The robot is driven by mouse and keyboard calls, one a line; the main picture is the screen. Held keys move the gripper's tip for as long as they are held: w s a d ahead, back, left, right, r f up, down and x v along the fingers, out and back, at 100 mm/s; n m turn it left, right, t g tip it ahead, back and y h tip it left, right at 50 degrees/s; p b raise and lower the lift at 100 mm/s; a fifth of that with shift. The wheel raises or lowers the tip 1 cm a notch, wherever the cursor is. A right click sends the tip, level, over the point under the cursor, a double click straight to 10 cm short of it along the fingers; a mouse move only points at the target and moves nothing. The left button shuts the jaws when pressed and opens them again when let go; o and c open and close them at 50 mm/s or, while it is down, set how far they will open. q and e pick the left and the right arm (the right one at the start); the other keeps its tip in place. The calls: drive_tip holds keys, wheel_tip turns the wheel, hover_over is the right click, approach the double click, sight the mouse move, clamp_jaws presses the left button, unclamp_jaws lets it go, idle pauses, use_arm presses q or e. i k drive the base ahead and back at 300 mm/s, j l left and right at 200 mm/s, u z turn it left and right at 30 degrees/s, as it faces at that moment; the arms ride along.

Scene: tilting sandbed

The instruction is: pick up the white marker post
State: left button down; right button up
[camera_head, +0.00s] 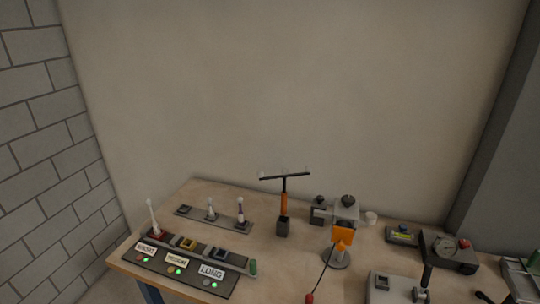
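Several slim white posts stand at the left of the wooden bench. One white post (153,217) stands slightly tilted in a reddish socket at the left end of the labelled panel. A second white post (211,207) and a third white post with a dark purplish band (240,209) stand upright on a grey rack (226,221) behind it. I cannot tell which is the marker post. Neither of my grippers is in view.
The labelled panel (180,272) has several lit buttons and sockets. A black T-shaped stand with an orange grip (284,203) rises mid-bench. An orange flag-like piece on a round base (337,257) and grey devices (448,250) lie right. Bare bench (285,270) lies between.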

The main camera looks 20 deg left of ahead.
sight(147, 201)
drive_tip(key=u, duration=1.6)
drive_tip(key=i+z, duration=0.3)
drive_tip(key=i, duration=0.15)
drive_tip(key=i+j+z, duration=0.15)
drive_tip(key=i+z, duration=0.15)
drive_tip(key=i, duration=0.2)
drive_tip(key=i+j+z, duration=0.3)
drive_tip(key=i, duration=0.15)
drive_tip(key=l, duration=0.1)
